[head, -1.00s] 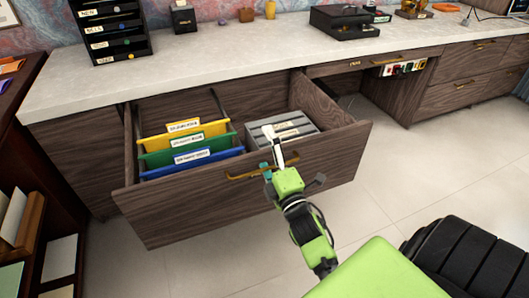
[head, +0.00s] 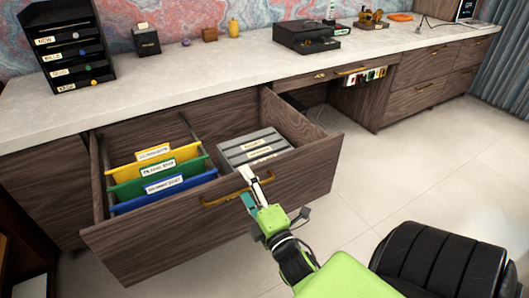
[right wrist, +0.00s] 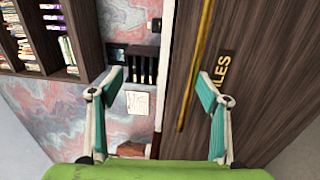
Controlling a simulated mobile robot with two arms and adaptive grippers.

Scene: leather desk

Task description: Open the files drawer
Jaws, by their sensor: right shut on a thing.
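The files drawer (head: 170,240) is pulled well out from the dark wood desk. Yellow, green and blue (head: 165,190) hanging folders with labels stand in its left part, and a grey ribbed box (head: 250,149) sits at its right. A brass handle (head: 222,200) runs along the drawer front. My right gripper (head: 253,188) is shut on this handle at its right part. In the right wrist view the brass bar (right wrist: 197,75) runs beside a label ending in "LES", with my right gripper's fingers (right wrist: 160,82) on either side. My left gripper is out of view.
The pale desktop (head: 210,75) holds a black tray rack (head: 70,45) and a black box (head: 307,36). A black padded seat (head: 440,258) stands at the lower right. Pale floor is clear right of the drawer.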

